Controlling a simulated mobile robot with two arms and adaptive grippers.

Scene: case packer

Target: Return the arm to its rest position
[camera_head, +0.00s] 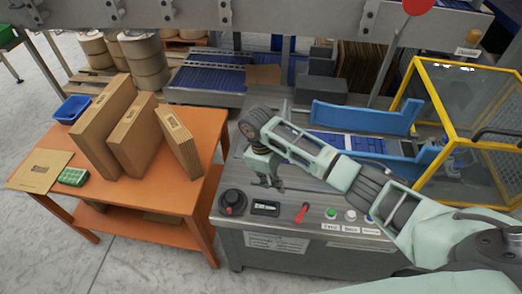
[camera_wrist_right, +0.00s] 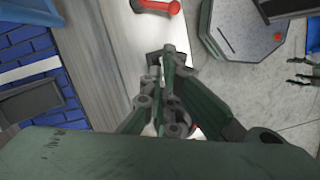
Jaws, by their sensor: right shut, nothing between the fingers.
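My right arm reaches in from the lower right in the head view, over the grey machine top. Its gripper (camera_head: 265,182) points down just above the machine top, behind the black knob. In the right wrist view the same gripper (camera_wrist_right: 168,52) has its fingers together with nothing between them. My left gripper is not in the head view. Two dark finger-like prongs at the right edge of the wrist view may be my left gripper (camera_wrist_right: 303,71); they are too small to read surely.
The machine top carries a black knob (camera_head: 232,202), a red lever (camera_head: 301,212) and push buttons (camera_head: 350,215). A yellow-framed guard (camera_head: 443,100) and blue rails (camera_head: 365,117) stand close to the arm. An orange table (camera_head: 170,190) at left holds flat cartons (camera_head: 104,125) and a blue bin (camera_head: 72,109).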

